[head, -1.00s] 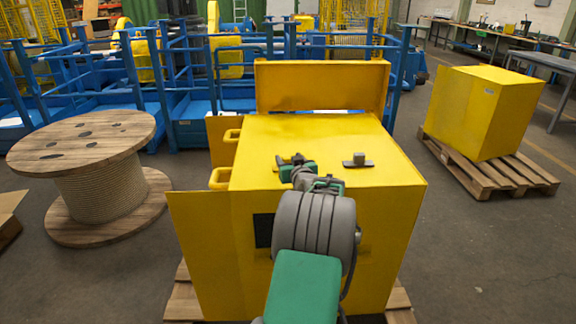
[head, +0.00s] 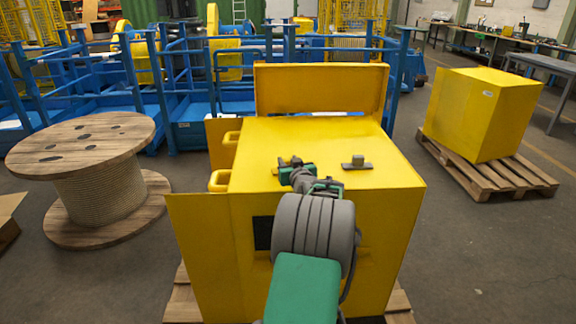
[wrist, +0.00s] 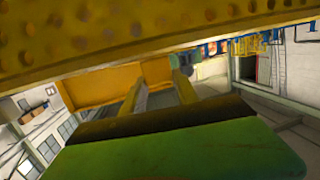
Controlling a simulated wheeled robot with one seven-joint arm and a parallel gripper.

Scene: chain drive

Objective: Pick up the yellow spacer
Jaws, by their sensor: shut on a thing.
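My gripper (head: 284,162) is low over the top of the yellow machine housing (head: 260,148), left of its middle, at the end of my green and grey arm. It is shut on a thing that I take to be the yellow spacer. The spacer's outline does not stand out from the yellow housing behind it in the head view. The wrist view shows a green part of my gripper along the bottom. A close yellow surface with round marks (wrist: 110,30) crosses the top of that view; I cannot tell what it is.
A small grey block on a flat base (head: 357,162) is on the housing top, right of my gripper. A raised yellow panel (head: 320,88) stands along its back edge. A wooden cable reel (head: 85,138) stands left, a yellow box (head: 485,115) on a pallet right. Blue railings are behind.

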